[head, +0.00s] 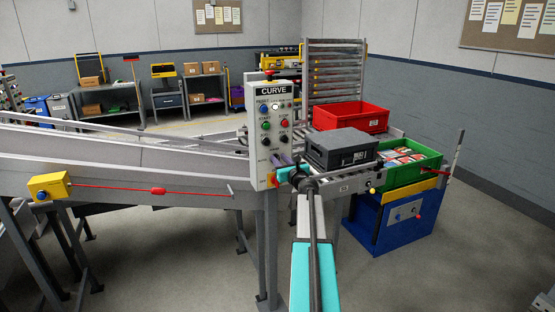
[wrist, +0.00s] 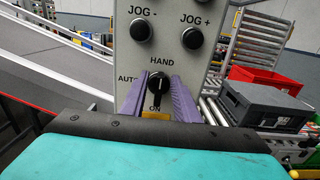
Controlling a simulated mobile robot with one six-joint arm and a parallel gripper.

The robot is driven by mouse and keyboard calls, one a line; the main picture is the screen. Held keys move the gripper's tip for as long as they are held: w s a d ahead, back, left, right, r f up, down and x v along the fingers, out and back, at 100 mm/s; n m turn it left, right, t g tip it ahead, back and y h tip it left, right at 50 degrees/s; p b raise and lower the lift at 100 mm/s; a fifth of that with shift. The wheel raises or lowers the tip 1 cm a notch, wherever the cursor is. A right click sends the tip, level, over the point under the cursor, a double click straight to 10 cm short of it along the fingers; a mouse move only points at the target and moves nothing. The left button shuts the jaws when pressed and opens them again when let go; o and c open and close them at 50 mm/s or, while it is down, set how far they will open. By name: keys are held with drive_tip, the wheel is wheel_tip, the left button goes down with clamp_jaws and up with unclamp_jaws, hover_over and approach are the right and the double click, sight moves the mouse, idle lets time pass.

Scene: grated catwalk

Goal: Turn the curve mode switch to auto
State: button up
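The curve control panel (head: 274,130) is a grey upright box labelled CURVE on the conveyor frame. Its curve mode switch (wrist: 156,82) is a black rotary knob, with HAND printed above it and AUTO to its left. The knob's handle looks roughly upright, in line with HAND; its exact angle is hard to tell. My gripper (wrist: 158,88) has purple fingers, one on each side of the knob. They look open, with the handle between them; contact cannot be told. In the head view my gripper (head: 287,162) is at the panel's lower part and covers the switch.
JOG- (wrist: 143,29) and JOG+ (wrist: 192,37) buttons sit above the switch. A yellow ON label (wrist: 156,114) is below, partly hidden. A dark crate (head: 340,149), a red bin (head: 351,116) and a green bin (head: 409,168) stand right of the panel. A conveyor (head: 120,165) runs left.

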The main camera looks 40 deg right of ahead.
drive_tip(key=shift+w+d, duration=0.15)
drive_tip(key=shift+w, duration=0.25)
drive_tip(key=shift+c, duration=0.3)
clamp_jaws()
drive_tip(key=shift+f, duration=0.1)
